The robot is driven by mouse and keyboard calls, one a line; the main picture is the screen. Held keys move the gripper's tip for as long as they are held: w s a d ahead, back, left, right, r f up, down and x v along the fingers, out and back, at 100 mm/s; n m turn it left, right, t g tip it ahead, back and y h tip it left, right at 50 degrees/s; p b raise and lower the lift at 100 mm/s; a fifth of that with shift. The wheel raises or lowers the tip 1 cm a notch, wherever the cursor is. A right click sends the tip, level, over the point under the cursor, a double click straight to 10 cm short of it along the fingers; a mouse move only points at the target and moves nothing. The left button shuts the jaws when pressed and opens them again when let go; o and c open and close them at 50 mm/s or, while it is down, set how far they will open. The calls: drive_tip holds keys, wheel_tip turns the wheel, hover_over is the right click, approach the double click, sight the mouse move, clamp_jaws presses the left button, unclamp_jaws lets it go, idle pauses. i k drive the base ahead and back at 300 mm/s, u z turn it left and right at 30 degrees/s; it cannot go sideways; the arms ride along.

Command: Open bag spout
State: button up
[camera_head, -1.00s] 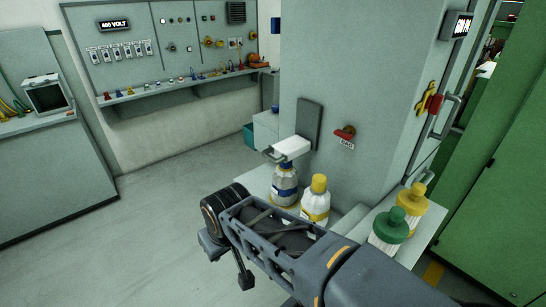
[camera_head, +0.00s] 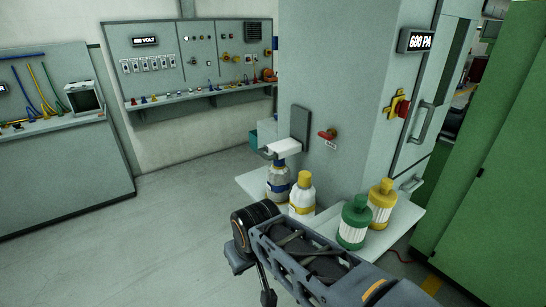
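A red lever (camera_head: 327,134) sits on the grey cabinet wall, above a small label (camera_head: 331,144) too small to read surely now. To its left, a dark grey plate (camera_head: 300,121) carries a white box-like piece (camera_head: 285,147) that juts out over a bottle with a blue band (camera_head: 278,181). I cannot tell for certain which part is the bag spout. My arm reaches in from the bottom right and ends in view at a dark round joint below the bottles. My gripper's fingers cannot be made out, and nothing of mine touches the lever or the white piece.
A yellow-capped bottle (camera_head: 301,194), a green bottle (camera_head: 353,222) and a yellow bottle (camera_head: 381,204) stand on low shelves by the cabinet. A red-and-yellow switch (camera_head: 398,106) is on its right face. A green cabinet (camera_head: 480,190) stands at right. The floor (camera_head: 150,235) at left is clear.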

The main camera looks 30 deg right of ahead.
sight(285, 148)
drive_tip(key=z, duration=0.2)
drive_tip(key=i, duration=1.2)
drive_tip(key=u, duration=0.9)
